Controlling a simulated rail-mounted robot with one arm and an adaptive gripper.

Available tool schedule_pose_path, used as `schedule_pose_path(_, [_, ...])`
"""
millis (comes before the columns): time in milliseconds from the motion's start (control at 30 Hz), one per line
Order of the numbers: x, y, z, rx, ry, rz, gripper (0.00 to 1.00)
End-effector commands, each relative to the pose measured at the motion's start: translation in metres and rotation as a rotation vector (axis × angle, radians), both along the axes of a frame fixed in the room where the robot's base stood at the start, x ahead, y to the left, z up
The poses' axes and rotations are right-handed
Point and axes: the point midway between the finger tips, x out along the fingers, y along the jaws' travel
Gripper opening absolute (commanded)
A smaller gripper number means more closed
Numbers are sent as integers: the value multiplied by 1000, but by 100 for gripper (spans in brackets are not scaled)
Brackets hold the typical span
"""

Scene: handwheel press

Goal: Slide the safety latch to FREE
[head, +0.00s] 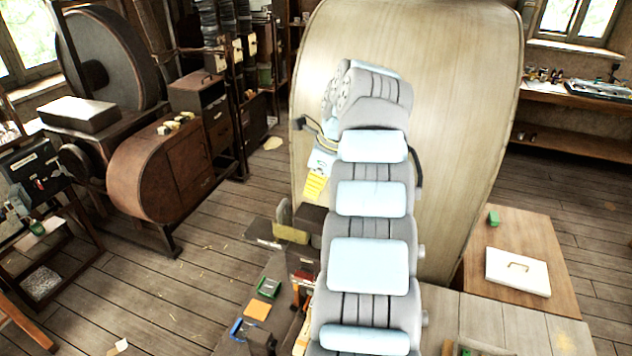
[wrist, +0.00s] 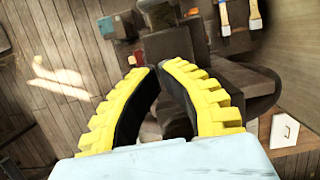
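My gripper (wrist: 157,70) shows in the wrist view as two yellow ridged fingers with black inner pads. The fingers stand apart with an open gap and nothing between them. Beyond the tips is a dark machine body (wrist: 205,55), with a small red part (wrist: 138,59) near the left fingertip. I cannot make out the safety latch or a FREE mark in either view.
A large curved wooden panel (head: 460,110) stands behind my arm. Small trays (head: 269,288) lie lower left of the arm. Brown machinery (head: 150,175) stands at left, with open floor between.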

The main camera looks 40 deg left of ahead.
Motion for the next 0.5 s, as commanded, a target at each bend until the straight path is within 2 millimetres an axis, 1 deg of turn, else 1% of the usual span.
schedule_pose_path(500, [-3, 11, -36, 1, -1, 0, 0])
